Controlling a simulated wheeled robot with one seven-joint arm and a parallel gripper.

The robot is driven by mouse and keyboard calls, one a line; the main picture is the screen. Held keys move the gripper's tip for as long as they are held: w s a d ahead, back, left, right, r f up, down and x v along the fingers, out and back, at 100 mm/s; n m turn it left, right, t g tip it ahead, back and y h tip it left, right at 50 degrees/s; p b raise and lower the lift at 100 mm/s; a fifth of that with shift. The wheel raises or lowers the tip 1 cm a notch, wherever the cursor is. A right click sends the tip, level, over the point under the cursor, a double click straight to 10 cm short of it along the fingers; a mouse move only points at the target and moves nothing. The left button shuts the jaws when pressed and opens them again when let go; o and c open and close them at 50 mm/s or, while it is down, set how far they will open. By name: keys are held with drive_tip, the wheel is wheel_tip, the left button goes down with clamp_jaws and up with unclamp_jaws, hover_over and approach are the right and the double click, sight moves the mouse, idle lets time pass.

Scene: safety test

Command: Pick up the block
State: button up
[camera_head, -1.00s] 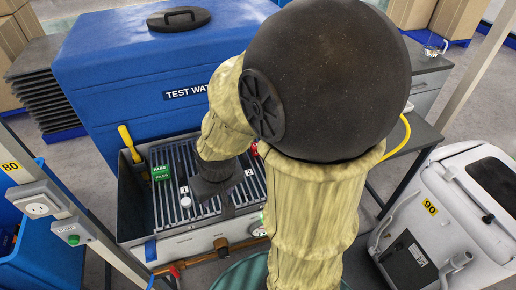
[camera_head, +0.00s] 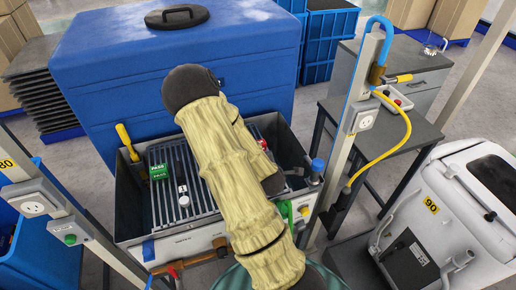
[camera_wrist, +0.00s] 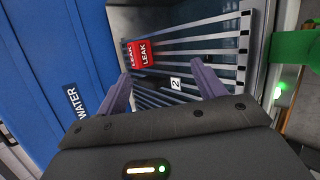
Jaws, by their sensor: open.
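A green block (camera_head: 159,172) marked PASS sits at the left of the slatted grey tray (camera_head: 128,215). A red block (camera_wrist: 144,54) marked LEAK lies on the slats in the wrist view, and a bit of red shows beside my arm in the head view (camera_head: 263,144). My gripper (camera_wrist: 160,68) is open, its two purple fingers apart and pointing at the slats. The red block is beyond the fingertips, left of centre between them, with nothing held. In the head view my arm hides part of the tray and most of the gripper.
A white-capped cylinder (camera_head: 183,195) stands on the slats. A yellow-handled tool (camera_head: 127,140) leans at the tray's left corner. A big blue lidded box (camera_head: 120,80) stands behind. A post (camera_head: 345,130) with a yellow hose (camera_head: 402,145) rises at the right.

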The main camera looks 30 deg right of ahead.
drive_tip(key=d+n, duration=0.1)
drive_tip(key=d+n+t, duration=0.1)
drive_tip(key=n, duration=0.1)
drive_tip(key=d+n, duration=0.1)
drive_tip(key=n, duration=0.1)
drive_tip(key=shift+s+f+t+h, duration=0.2)
drive_tip(key=shift+f+t+h, duration=0.1)
drive_tip(key=shift+f, duration=0.1)
drive_tip(key=n, duration=0.2)
drive_tip(key=shift+d+n+t, duration=0.3)
drive_tip(key=shift+n+t, duration=0.1)
drive_tip(key=n, duration=0.2)
drive_tip(key=shift+s+d+n+t, duration=0.1)
drive_tip(key=shift+n+t, duration=0.3)
drive_tip(key=n+y, duration=0.1)
drive_tip(key=n, duration=0.1)
drive_tip(key=a+n+t+y, duration=0.1)
drive_tip(key=n, duration=0.2)
drive_tip(key=n+y, duration=0.1)
drive_tip(key=n, duration=0.2)
drive_tip(key=shift+a+r+t+b, duration=0.25)
drive_tip(key=shift+r+t+b, duration=0.1)
drive_tip(key=shift+t+b, duration=0.05)
drive_tip(key=p+x, duration=0.1)
drive_tip(key=x, duration=1.1)
drive_tip(key=shift+p, duration=0.35)
